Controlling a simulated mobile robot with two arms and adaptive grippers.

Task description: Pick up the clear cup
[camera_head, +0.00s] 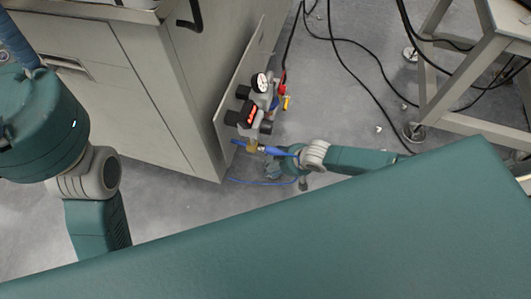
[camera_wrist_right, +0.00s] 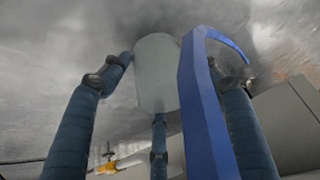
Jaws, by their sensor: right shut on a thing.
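The clear cup (camera_wrist_right: 155,75) is a pale, translucent cylinder in the right wrist view, between the fingers of my right gripper (camera_wrist_right: 155,95). The fingers are dark blue-green and close around it from both sides and from below. In the head view my right gripper (camera_head: 277,170) is small, low beside the air-regulator unit, and I cannot make out the cup there. A blue hose (camera_wrist_right: 205,110) crosses in front of the right finger in the wrist view. My left arm shows at the left of the head view, but its gripper is out of the picture.
The air-regulator unit (camera_head: 252,112), with a gauge (camera_head: 260,82) and red display, is mounted on the side of a grey cabinet (camera_head: 130,90). Black cables (camera_head: 340,65) lie on the floor. A metal table leg (camera_head: 440,85) stands at upper right.

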